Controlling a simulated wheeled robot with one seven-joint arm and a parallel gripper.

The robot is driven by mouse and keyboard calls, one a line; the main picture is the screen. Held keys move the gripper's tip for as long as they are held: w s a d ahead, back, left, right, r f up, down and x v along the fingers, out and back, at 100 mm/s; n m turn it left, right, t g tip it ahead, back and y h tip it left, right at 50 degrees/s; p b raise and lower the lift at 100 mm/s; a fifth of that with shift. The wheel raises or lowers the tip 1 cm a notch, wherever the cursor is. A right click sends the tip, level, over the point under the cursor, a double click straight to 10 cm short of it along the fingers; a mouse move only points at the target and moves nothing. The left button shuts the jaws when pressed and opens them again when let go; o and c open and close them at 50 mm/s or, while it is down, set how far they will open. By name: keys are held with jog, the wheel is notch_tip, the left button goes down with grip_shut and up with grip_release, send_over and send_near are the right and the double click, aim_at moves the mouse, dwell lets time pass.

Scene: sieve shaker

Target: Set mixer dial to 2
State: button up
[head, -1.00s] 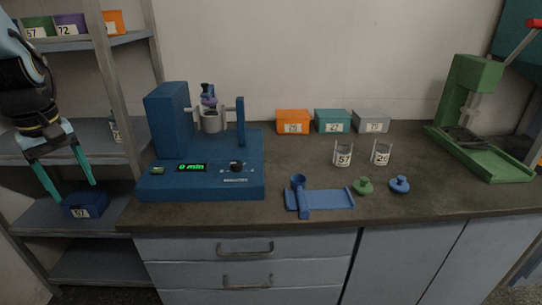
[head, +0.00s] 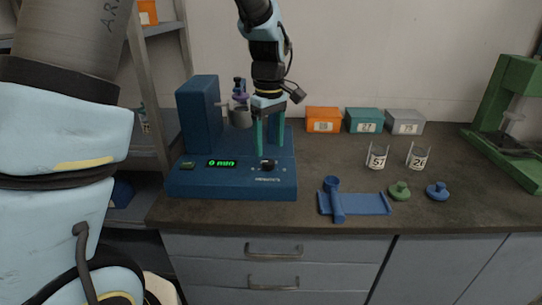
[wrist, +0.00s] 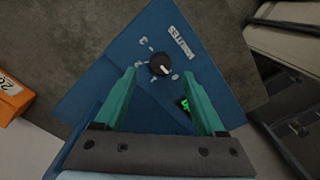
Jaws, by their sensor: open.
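The blue mixer (head: 200,125) stands on the bench at left, with a green-lit display (head: 221,163) and a black dial (head: 268,165) on its low front panel. My gripper (head: 264,152) is above the panel, just behind the dial in the head view. Its two teal fingers are open and empty. In the wrist view the dial lies beyond and between the fingertips (wrist: 162,75); contact cannot be told.
A metal cup (head: 240,116) sits in the mixer's holder, close to my gripper. Orange (head: 323,119), teal (head: 364,120) and grey (head: 404,122) boxes stand at the wall.

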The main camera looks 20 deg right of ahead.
aim_at(268, 161)
notch_tip(268, 161, down, 5)
jog(key=shift+a+r, duration=0.1)
dwell(0.3)
grip_shut()
dwell(0.5)
